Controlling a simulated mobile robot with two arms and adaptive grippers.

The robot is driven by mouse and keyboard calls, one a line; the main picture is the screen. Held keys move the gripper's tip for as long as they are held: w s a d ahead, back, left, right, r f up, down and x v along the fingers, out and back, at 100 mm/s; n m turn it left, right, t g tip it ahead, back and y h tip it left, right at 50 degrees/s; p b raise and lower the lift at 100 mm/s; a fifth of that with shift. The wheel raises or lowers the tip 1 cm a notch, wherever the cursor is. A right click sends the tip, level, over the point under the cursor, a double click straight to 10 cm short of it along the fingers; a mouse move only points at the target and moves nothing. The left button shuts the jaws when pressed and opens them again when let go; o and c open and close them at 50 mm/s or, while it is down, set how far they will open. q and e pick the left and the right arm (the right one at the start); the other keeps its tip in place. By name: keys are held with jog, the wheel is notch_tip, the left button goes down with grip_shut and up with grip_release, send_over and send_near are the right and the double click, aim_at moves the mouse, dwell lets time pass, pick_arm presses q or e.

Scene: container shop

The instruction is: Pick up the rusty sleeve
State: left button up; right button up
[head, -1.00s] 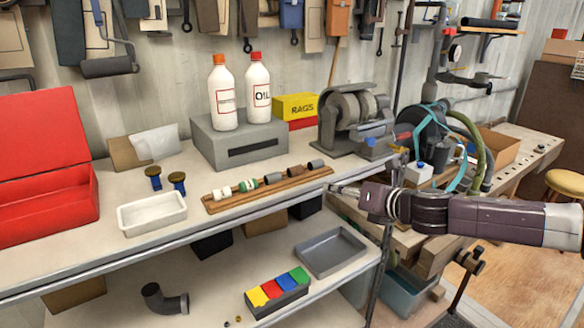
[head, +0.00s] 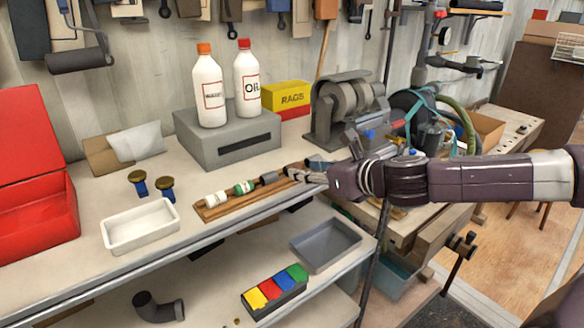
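A wooden rack (head: 211,213) on the bench holds a row of small cylinders: a white one (head: 215,199), a green and white one (head: 244,187) and a dark grey one (head: 268,178). My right gripper (head: 293,172) reaches in from the right, with its fingers low over the rack's right end, just right of the dark grey one. The rusty sleeve is largely or wholly hidden by the fingers. Whether they are open or shut on it cannot be made out. A grey-blue piece shows partly behind the gripper. My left gripper is not in view.
A white tray (head: 140,243) and two blue knobs with brass tops (head: 138,183) stand left of the rack. Behind are a grey box (head: 224,147) with two bottles and a bench grinder (head: 345,105). A lower shelf holds a grey tray (head: 326,262) and coloured blocks.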

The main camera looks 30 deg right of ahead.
aim_at(295, 167)
jog(key=shift+x, duration=0.9)
jog(key=shift+w, duration=0.35)
jog(key=shift+b+x, duration=0.7)
jog(key=shift+x, duration=0.1)
jog(key=shift+w+f, duration=0.1)
jog(key=shift+w, duration=0.3)
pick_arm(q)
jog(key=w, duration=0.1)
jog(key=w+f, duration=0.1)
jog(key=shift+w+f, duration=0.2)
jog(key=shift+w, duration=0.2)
pick_arm(e)
jog(key=shift+a, duration=0.1)
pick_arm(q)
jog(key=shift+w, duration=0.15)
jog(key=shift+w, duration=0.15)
pick_arm(e)
jog(key=c, duration=1)
